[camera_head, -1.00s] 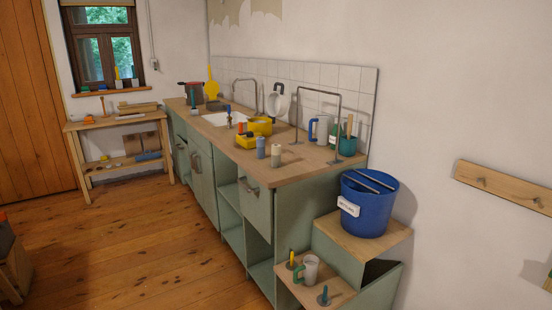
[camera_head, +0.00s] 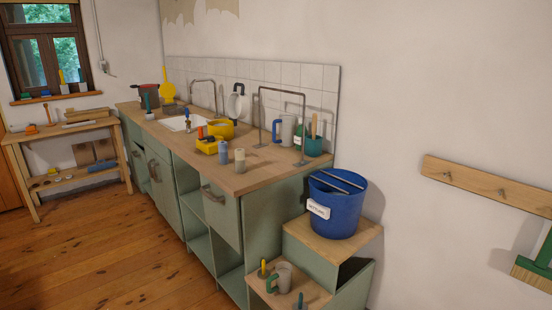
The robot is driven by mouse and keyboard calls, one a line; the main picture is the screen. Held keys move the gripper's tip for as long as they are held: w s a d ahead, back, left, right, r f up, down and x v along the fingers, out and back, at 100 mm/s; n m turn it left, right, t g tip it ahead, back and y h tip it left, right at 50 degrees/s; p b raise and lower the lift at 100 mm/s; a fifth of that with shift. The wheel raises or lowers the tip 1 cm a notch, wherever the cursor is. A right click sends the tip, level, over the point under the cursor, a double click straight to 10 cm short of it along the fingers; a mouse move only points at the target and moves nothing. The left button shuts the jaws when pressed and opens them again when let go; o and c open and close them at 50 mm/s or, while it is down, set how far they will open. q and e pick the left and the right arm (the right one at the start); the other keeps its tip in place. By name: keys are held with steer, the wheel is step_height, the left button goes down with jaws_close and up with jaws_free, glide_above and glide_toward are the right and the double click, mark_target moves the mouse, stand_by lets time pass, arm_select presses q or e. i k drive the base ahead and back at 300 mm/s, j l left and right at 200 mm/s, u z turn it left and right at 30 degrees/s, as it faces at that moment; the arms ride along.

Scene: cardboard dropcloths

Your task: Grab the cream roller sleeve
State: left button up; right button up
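A small upright cream cylinder (camera_head: 239,160), which looks like the cream roller sleeve, stands on the wooden countertop (camera_head: 262,172) near its front edge. A similar blue-grey cylinder (camera_head: 223,153) stands just left of it, very close. Neither of my grippers is in view. Nothing is seen touching the cream cylinder.
Yellow items (camera_head: 210,145) sit behind the cylinders, and a metal frame (camera_head: 282,90) stands to their right. A blue bucket (camera_head: 337,205) stands on a lower step at the counter's right end. A mug (camera_head: 283,278) sits lower still. The wooden floor (camera_head: 120,255) at left is clear.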

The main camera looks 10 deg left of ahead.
mark_target(240, 158)
steer(key=i+j+z, duration=0.15)
steer(key=j, duration=0.15)
steer(key=i+j+z, duration=0.1)
steer(key=j, duration=0.25)
steer(key=i+j+z, duration=0.15)
steer(key=j, duration=0.2)
steer(key=i+j+z, duration=0.15)
steer(key=j, duration=0.2)
steer(key=i+j+z, duration=0.1)
steer(key=j, duration=0.25)
steer(key=i+j, duration=0.1)
steer(key=j, duration=0.35)
steer(key=i+j, duration=0.15)
steer(key=j, duration=0.3)
steer(key=i+j+z, duration=0.1)
steer(key=j, duration=0.35)
steer(key=i+j, duration=0.1)
steer(key=j, duration=0.3)
steer(key=i+j, duration=0.1)
steer(key=j, duration=0.4)
steer(key=i+j, duration=0.15)
steer(key=j, duration=0.3)
steer(key=l+z, duration=0.05)
